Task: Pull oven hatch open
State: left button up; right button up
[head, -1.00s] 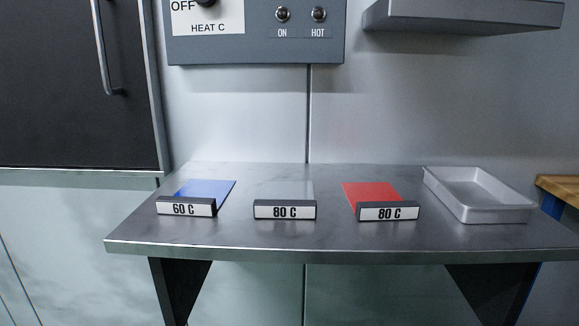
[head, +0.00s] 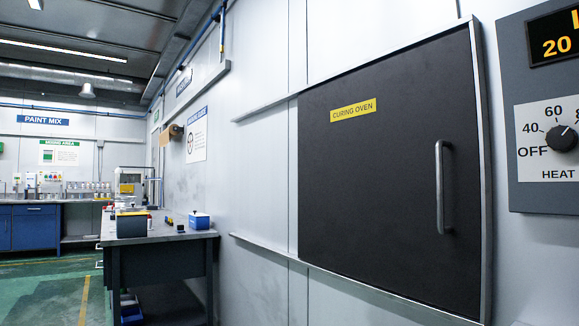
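The curing oven's hatch (head: 380,190) is a large dark panel in a light metal frame on the wall, right of centre in the head view. It looks shut. A yellow label (head: 353,110) reading "CURING OVEN" is near its upper left. A vertical metal bar handle (head: 440,188) is on its right side, with nothing touching it. Neither of my grippers is in view.
A grey control box (head: 545,110) with a heat dial (head: 561,139) and a lit display is right of the hatch, cut off by the picture edge. A workbench (head: 160,240) with boxes stands along the wall at left. Green floor (head: 50,290) is open beyond, at lower left.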

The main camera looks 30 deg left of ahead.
aim_at(389, 172)
jog(key=u, duration=0.65)
jog(key=j+z, duration=0.1)
jog(key=z, duration=0.35)
jog(key=i+j+z, duration=0.1)
jog(key=z, duration=0.3)
jog(key=j+z, duration=0.2)
jog(key=z, duration=0.25)
jog(key=j+z, duration=0.15)
jog(key=z, duration=0.3)
jog(key=k+j+z, duration=0.2)
jog(key=j, duration=0.15)
jog(key=j+z, duration=0.2)
jog(key=j, duration=0.15)
jog(key=k+j+z, duration=0.2)
jog(key=j, duration=0.15)
jog(key=i, duration=0.1)
